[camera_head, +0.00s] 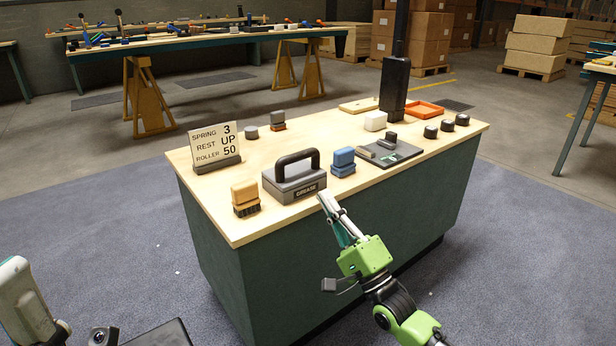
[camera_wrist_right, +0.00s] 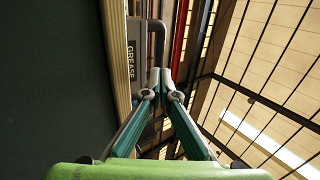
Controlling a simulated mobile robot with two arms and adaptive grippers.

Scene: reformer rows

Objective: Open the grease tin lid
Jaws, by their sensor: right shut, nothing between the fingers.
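The grease tin (camera_head: 294,184) is a dark grey box labelled GREASE with a big black handle (camera_head: 297,164) on its lid. It sits near the front edge of the wooden counter, and its lid looks closed. My right gripper (camera_head: 325,197) is shut and empty, just in front of the tin's right front corner at the counter edge. In the right wrist view the fingertips (camera_wrist_right: 162,94) are close together, with the GREASE label (camera_wrist_right: 131,64) and handle (camera_wrist_right: 158,40) beyond them. I cannot tell if they touch the tin.
An orange-brown brush block (camera_head: 245,198) stands left of the tin, a blue one (camera_head: 343,161) right of it. A sign (camera_head: 215,147) stands at the left. A grey plate (camera_head: 389,152), black knobs (camera_head: 447,125) and an orange tray (camera_head: 424,109) are further right.

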